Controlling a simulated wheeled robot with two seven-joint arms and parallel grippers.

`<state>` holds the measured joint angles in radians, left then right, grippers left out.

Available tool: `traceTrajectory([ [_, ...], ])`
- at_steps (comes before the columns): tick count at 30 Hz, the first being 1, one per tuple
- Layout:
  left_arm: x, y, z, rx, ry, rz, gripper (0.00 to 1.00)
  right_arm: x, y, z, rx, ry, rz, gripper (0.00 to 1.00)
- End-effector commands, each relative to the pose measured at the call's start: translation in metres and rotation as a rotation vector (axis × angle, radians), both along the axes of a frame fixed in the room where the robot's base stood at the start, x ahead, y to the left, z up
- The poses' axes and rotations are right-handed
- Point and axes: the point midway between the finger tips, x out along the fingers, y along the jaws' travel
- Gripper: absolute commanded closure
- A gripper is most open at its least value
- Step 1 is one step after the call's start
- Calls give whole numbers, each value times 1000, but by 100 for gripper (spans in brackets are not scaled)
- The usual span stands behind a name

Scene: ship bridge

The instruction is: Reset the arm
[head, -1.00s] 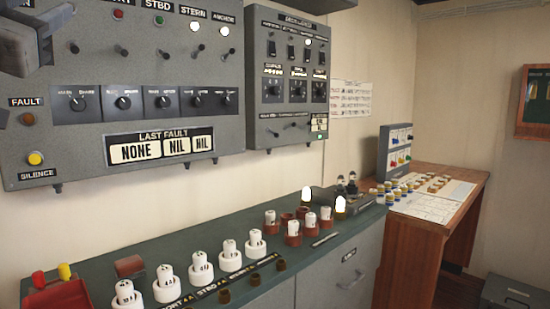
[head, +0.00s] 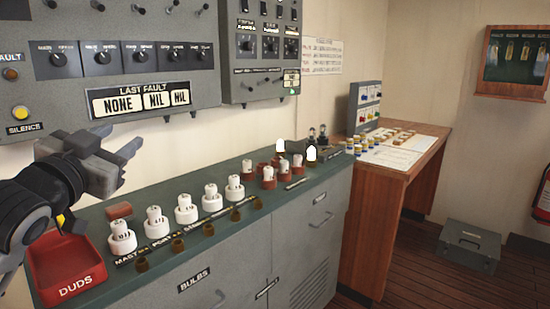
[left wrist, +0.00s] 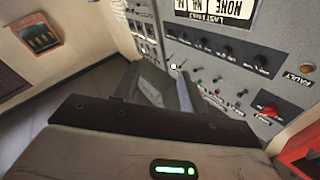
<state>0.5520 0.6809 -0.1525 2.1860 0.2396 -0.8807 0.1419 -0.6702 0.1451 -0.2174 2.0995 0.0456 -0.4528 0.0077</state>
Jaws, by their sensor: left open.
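My left gripper (head: 124,166) is at the left of the head view, above the counter's left end and the red DUDS tray. Its fingers are apart with nothing between them. In the left wrist view the two fingers (left wrist: 158,88) also stand apart and empty, with the grey alarm panel beyond them. My left arm comes in from the left edge and covers part of the tray and wall. My right gripper is in neither view.
The red DUDS tray (head: 68,268) sits below my left arm. White bulb holders (head: 185,212) line the green counter (head: 215,238). The grey alarm panel (head: 150,75) hangs on the wall behind. A wooden desk (head: 400,165) stands right, with a grey case (head: 469,246) on the floor.

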Motion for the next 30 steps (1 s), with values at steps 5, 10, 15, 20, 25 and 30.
traceTrajectory([
  [5, -4, -35, -144, -74, 212, -75, 57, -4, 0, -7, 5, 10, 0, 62],
  [10, -44, -65, -265, -159, 397, -115, 57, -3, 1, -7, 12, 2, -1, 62],
  [15, -112, -94, -370, -257, 579, -121, 57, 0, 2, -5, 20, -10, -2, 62],
  [20, -181, -114, -435, -335, 715, -101, 57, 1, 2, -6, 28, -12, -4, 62],
  [25, -224, -125, -464, -378, 792, -80, 57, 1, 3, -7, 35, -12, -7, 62],
  [30, -233, -127, -468, -384, 804, -76, 57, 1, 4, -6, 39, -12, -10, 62],
])
